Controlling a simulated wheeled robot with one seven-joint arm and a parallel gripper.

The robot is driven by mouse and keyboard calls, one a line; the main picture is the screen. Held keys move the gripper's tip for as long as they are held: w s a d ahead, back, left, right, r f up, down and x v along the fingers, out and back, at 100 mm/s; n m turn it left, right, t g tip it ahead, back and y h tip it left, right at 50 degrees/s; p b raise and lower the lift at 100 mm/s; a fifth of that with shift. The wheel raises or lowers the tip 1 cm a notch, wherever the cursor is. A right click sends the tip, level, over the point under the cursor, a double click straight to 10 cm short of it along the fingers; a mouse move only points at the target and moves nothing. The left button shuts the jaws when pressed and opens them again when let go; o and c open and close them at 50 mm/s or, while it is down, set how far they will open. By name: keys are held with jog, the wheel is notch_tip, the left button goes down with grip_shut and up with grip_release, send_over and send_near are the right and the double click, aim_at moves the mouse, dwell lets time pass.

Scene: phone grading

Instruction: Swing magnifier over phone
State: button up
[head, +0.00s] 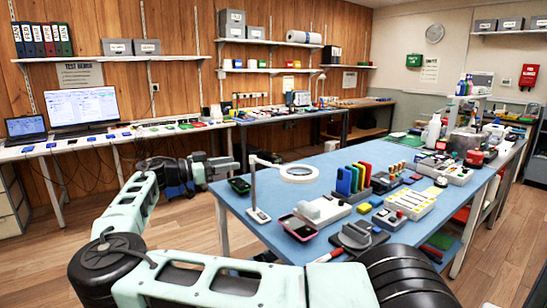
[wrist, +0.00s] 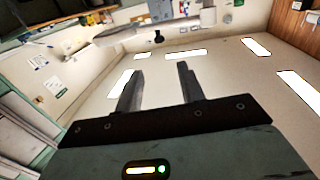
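A white magnifier (head: 298,179) with a ring-shaped head stands on the blue table. Its thin post rises from a small white base (head: 259,215) near the left edge, and its arm reaches right. A pink-framed phone (head: 298,229) lies near the front edge, nearer to me than the ring; the ring is not above it.
A white block fixture (head: 322,210) sits right of the pink phone. A grey round device (head: 357,237) is near the front edge. Coloured upright holders (head: 353,180) and trays (head: 411,202) crowd the table's middle. A bench with a monitor (head: 83,107) runs along the left wall.

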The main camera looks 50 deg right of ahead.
jog(key=p+x, duration=0.3)
jog(key=x, duration=1.2)
grip_shut()
